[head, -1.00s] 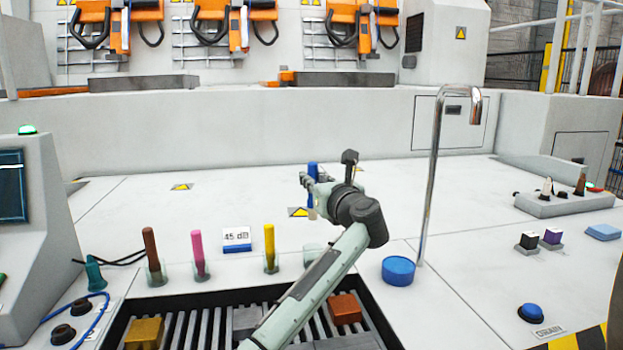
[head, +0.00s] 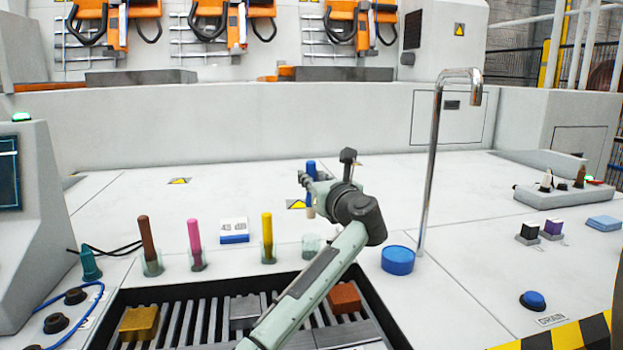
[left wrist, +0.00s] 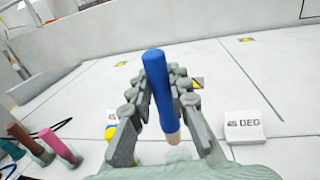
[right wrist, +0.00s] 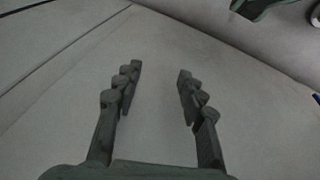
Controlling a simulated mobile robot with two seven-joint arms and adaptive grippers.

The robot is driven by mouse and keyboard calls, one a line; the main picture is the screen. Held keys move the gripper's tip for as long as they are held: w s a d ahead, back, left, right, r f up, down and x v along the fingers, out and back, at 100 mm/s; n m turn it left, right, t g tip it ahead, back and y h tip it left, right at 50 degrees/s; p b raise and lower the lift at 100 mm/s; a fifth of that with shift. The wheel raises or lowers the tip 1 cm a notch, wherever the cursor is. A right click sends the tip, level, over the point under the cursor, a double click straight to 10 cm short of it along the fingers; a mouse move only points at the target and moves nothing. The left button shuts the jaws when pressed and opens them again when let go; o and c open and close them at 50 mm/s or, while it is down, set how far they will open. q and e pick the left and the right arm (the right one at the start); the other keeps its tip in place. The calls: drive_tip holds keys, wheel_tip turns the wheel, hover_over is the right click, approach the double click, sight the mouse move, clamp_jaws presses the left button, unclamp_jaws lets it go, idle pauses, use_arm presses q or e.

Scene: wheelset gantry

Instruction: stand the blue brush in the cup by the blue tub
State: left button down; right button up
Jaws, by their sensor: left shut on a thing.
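My left gripper (head: 308,186) is shut on the blue brush (head: 311,169), which is held roughly upright with its pale tip down. The left wrist view shows the brush (left wrist: 158,80) between the fingers (left wrist: 160,98). In the head view, the clear empty cup (head: 312,246) stands left of the blue tub (head: 398,261), partly behind my arm. The brush's tip shows just above the cup's rim in the picture; I cannot tell whether it is directly over the cup. My right gripper (right wrist: 158,85) is open and empty in the right wrist view.
Left of the cup, brown (head: 146,236), pink (head: 195,240) and yellow (head: 267,235) brushes stand in clear cups. A small sign (head: 234,231) stands between pink and yellow. A slatted tray (head: 190,324) lies in front. A tall metal spout (head: 432,170) rises behind the tub.

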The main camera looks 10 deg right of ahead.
sight(313, 213)
use_arm(q)
drive_tip(key=shift+f+b, duration=1.6)
drive_tip(key=shift+b, duration=0.1)
drive_tip(key=shift+f+b, duration=0.55)
drive_tip(key=shift+f, duration=0.7)
drive_tip(key=shift+f+b, duration=0.4)
drive_tip(key=shift+f, duration=0.7)
use_arm(e)
wheel_tip(313, 213, up, 12)
drive_tip(key=w+a+t, duration=0.1)
drive_tip(key=a+t, duration=0.1)
drive_tip(key=shift+w, duration=0.15)
drive_tip(key=shift+f, duration=0.1)
use_arm(q)
drive_tip(key=c, duration=1.3)
unclamp_jaws()
drive_tip(key=shift+c, duration=0.2)
use_arm(e)
drive_tip(key=shift+a, duration=0.1)
use_arm(q)
drive_tip(key=s+d, duration=0.2)
drive_tip(key=s, duration=1)
